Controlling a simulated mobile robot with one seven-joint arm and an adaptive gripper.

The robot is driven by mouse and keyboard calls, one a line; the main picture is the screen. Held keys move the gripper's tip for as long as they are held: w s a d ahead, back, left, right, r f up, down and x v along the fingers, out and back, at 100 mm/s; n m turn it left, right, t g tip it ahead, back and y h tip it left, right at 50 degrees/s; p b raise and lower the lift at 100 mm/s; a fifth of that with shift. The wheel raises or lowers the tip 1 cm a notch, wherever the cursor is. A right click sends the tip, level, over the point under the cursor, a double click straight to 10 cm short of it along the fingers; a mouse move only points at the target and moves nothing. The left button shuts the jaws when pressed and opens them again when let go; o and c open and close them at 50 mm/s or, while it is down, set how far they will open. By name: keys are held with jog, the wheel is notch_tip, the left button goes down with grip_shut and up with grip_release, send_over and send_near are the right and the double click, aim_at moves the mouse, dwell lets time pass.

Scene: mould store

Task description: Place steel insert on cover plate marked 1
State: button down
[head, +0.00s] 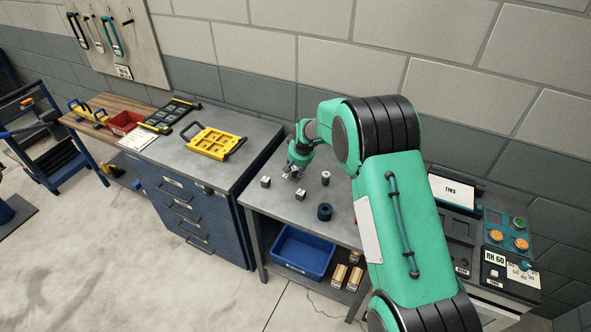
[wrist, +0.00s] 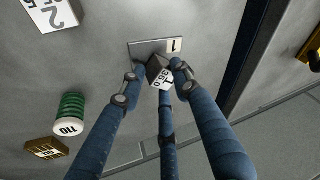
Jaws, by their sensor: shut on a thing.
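My gripper (head: 297,163) is over the grey bench, with its blue fingers closed around a small dark steel insert (wrist: 154,66) in the wrist view. The insert has a white label, apparently reading 36.0, and looks tilted in that view. The cover plate (wrist: 143,48) is a flat grey plate with a white tag marked 1 at one end. The insert overlaps the plate's near edge in the wrist view; I cannot tell whether they touch. In the head view the gripper largely hides both.
A drawer cabinet with a yellow tray (head: 214,142) stands left.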

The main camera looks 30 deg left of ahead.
jog(key=c, duration=1.3)
grip_release()
jog(key=shift+f, duration=0.1)
jog(key=shift+o, duration=0.2)
jog(key=v, duration=1.2)
jog(key=shift+p, duration=0.45)
